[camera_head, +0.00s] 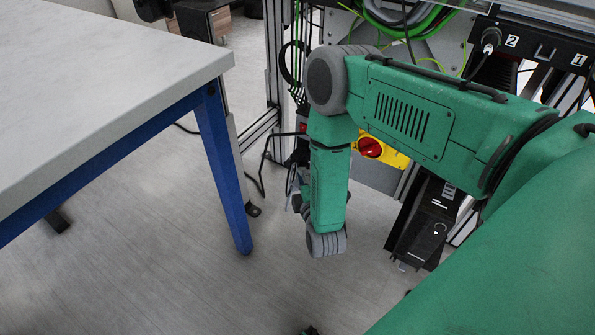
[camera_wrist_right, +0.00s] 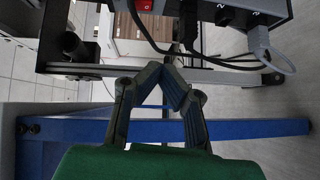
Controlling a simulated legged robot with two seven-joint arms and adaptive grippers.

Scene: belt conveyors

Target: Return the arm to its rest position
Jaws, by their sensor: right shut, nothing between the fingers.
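My right arm comes in from the right in the head view, bends at the grey joint and hangs down over the floor. My right gripper (camera_head: 298,200) is mostly hidden behind the lower arm link there; only a small grey part shows. In the right wrist view my right gripper (camera_wrist_right: 168,80) shows clearly. Its dark fingers meet at the tips, shut and empty, with nothing held. My left gripper is in neither view.
A light table (camera_head: 100,75) with a blue leg (camera_head: 222,170) stands left of the arm. Behind the arm is a machine frame with cables (camera_head: 400,20), a red knob (camera_head: 370,147) on yellow and a black box (camera_head: 425,220). Floor (camera_head: 180,270) between table and arm is clear.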

